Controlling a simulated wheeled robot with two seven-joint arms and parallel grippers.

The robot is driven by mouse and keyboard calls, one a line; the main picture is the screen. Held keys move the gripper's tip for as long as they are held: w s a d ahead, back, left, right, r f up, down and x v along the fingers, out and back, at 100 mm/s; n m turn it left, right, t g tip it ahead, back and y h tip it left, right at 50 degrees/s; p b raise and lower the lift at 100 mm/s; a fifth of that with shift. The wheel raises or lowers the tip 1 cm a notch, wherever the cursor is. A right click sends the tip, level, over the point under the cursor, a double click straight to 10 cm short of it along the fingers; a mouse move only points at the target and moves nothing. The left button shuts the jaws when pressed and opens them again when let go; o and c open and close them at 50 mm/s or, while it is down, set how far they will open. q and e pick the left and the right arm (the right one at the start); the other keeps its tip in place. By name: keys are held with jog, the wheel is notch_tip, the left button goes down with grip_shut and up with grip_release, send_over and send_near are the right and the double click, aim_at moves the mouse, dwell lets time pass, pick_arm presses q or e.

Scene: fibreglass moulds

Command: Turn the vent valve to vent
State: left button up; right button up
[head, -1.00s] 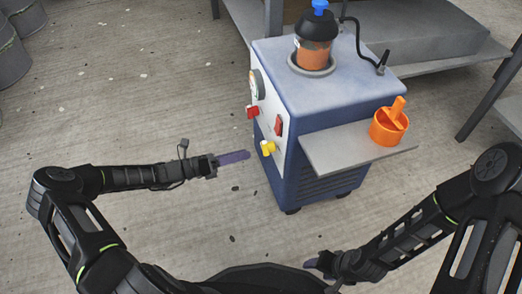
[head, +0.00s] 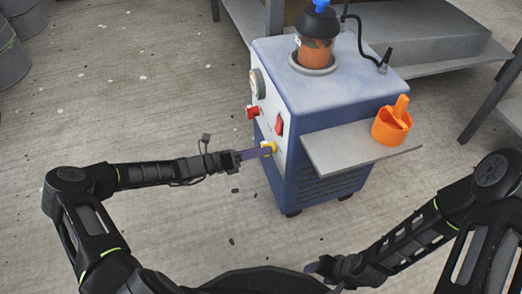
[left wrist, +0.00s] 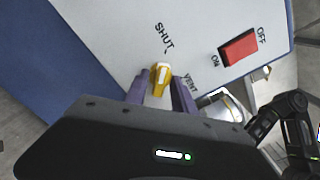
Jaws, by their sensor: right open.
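The yellow vent valve (head: 270,146) is on the white front panel of the blue machine (head: 330,80). In the left wrist view the valve handle (left wrist: 160,76) has its upper end towards the SHUT label (left wrist: 164,38); the VENT label (left wrist: 190,83) is to its right. My left gripper (head: 262,153) is at the valve. Its purple fingers (left wrist: 160,92) are apart, one on each side of the handle, with gaps visible; contact cannot be made out. My right gripper (head: 314,267) is low at the front, away from the machine, open and empty.
The panel also carries a red switch (left wrist: 239,48) marked ON and OFF, a red knob (head: 252,111) and a gauge (head: 257,84). A grey side shelf (head: 340,155) holds an orange cup (head: 391,127). Open floor (head: 150,110) lies left of the machine.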

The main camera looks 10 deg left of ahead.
pick_arm(q)
grip_shut()
jog(key=shift+m+p, duration=0.35)
jog(key=shift+m, duration=0.05)
jog(key=m+p, duration=0.2)
jog(key=m, duration=0.6)
jog(key=m+p, duration=0.2)
jog(key=m, duration=0.7)
jog(key=shift+w+a, duration=0.15)
dwell(0.4)
jog(key=shift+o, duration=1.9)
grip_release()
